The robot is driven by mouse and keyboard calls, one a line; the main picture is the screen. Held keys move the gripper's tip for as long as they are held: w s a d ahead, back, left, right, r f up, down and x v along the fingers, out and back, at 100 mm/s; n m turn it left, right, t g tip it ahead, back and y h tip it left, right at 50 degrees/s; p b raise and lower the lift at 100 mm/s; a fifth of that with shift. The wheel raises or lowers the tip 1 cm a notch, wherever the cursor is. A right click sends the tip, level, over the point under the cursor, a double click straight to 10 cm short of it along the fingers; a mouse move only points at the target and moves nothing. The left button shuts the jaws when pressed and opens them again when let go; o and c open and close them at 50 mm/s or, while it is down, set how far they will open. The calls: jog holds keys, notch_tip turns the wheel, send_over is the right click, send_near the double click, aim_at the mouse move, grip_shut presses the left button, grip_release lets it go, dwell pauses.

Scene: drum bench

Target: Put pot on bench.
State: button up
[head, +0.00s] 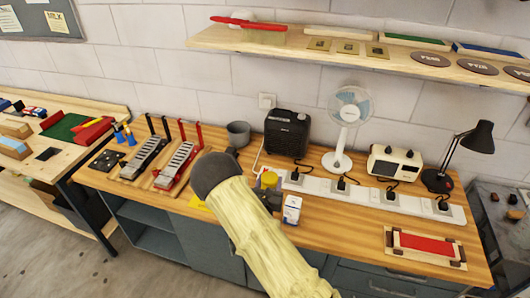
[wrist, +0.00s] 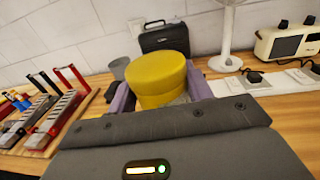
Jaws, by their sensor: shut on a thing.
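The pot (head: 269,179) looks like a short yellow cylinder with a rounded top. In the wrist view the yellow pot (wrist: 160,75) sits upright between the two purple-grey fingers of my gripper (wrist: 161,92). My gripper (head: 268,191) is shut on it, over the middle of the wooden bench (head: 345,235). My forearm and gripper hide the pot's lower part, so I cannot tell whether it touches the bench top.
A white and blue box (head: 291,210) stands just right of my gripper. Behind are a black heater-like box (head: 287,133), a grey cup (head: 238,134), a white fan (head: 343,130) and a power strip (head: 390,198). Clamp-like tools (head: 178,163) lie left. The bench's front right has some bare wood.

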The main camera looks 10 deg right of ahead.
jog(key=s+d+f+n+y+b, duration=0.1)
jog(key=s+d+f+y+b, duration=0.1)
jog(key=s+f, duration=0.5)
jog(key=s+d+f+n+y+b, duration=0.2)
jog(key=s+f+b, duration=0.5)
jog(key=f, duration=0.9)
jog(key=shift+d+n+t+y, duration=0.35)
jog(key=shift+d+y, duration=0.45)
jog(key=shift+d, duration=0.3)
jog(key=shift+r, duration=0.1)
